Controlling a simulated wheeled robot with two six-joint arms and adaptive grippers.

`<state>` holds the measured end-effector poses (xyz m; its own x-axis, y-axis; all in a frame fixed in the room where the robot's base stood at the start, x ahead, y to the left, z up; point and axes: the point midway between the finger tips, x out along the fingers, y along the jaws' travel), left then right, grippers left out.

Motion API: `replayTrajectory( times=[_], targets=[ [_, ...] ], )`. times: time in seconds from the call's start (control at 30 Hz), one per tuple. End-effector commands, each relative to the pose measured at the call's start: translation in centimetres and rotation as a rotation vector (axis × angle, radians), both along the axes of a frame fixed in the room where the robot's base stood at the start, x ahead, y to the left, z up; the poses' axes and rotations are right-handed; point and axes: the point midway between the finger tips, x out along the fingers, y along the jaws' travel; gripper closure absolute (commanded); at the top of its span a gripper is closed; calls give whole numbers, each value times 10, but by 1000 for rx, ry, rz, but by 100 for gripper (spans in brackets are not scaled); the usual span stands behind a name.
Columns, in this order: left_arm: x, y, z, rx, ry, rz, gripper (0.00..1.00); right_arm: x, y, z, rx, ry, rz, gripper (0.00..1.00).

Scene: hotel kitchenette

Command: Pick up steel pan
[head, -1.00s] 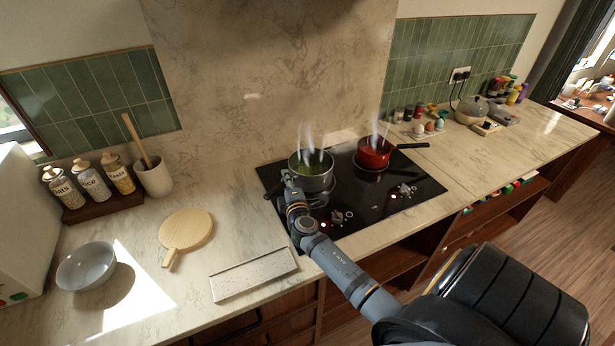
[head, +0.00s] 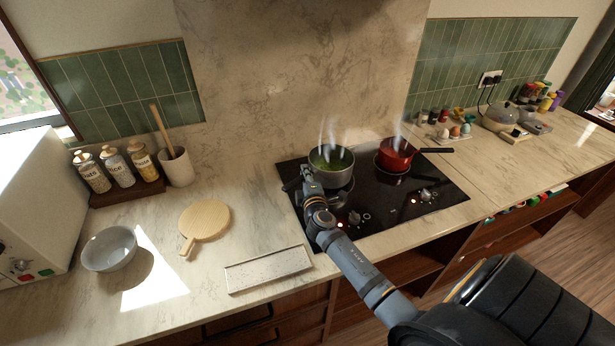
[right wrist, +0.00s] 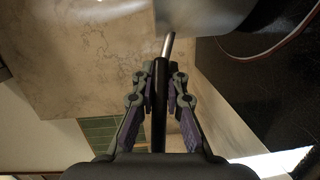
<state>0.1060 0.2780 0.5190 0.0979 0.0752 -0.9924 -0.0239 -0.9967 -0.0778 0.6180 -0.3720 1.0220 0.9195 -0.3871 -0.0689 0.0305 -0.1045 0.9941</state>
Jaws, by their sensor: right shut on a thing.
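The steel pan (head: 338,175) is on the left of the black cooktop in the head view, with green food inside and steam rising. Its steel side also shows at the top of the right wrist view (right wrist: 205,14). My right gripper (head: 297,186) is at the pan's left side. In the right wrist view the gripper (right wrist: 160,90) has its two fingers closed on the pan's dark handle (right wrist: 160,115), which runs between them. I cannot tell whether the pan's base touches the cooktop. My left gripper is not in view.
A steaming red pot (head: 394,157) stands right of the pan on the cooktop (head: 440,190). A wooden board (head: 207,218), a grey bowl (head: 109,250) and a speckled tray (head: 268,270) are on the counter to the left. A utensil crock (head: 177,168) stands behind.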

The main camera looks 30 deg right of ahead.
Motion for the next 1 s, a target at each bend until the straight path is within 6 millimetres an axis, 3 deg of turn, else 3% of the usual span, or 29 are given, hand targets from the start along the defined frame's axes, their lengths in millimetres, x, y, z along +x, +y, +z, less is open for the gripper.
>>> replayTrajectory(
  times=[0.1, 0.43, 0.7, 1.0],
  targets=[
    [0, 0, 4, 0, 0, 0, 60, 0, 0, 23, -8, -10, 2, 100],
    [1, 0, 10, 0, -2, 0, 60, -47, 15, 79, -10, -9, 5, 100],
    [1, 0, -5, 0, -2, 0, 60, -106, 32, 102, -11, -6, 5, 100],
    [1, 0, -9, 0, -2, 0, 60, -132, 39, 116, -9, -6, 3, 100]
  ],
)
